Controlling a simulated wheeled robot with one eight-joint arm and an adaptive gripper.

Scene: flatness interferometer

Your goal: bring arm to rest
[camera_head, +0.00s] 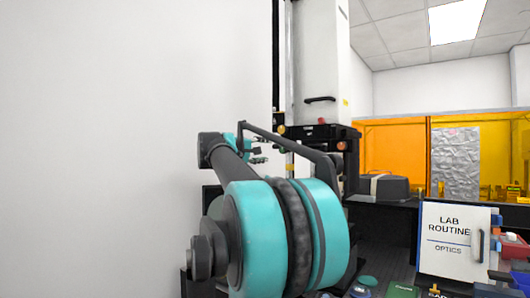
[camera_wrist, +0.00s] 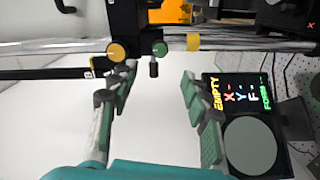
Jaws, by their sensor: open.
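My gripper (camera_wrist: 158,78) is open in the wrist view, with its two green-padded fingers spread apart and nothing between them. In the head view my gripper (camera_head: 258,150) shows small beside the tall white instrument (camera_head: 318,60), partly hidden by my teal and dark arm. The arm is bent and raised in front of the instrument. I cannot tell from these views whether the fingers touch anything.
In the wrist view, a yellow knob (camera_wrist: 117,51) and a green knob (camera_wrist: 159,49) lie beyond the fingertips. A dark display panel (camera_wrist: 238,92) reading "EMPTY" is close to the right finger. A "LAB ROUTINE" sign (camera_head: 455,240) stands at right. A plain wall (camera_head: 110,140) fills the left.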

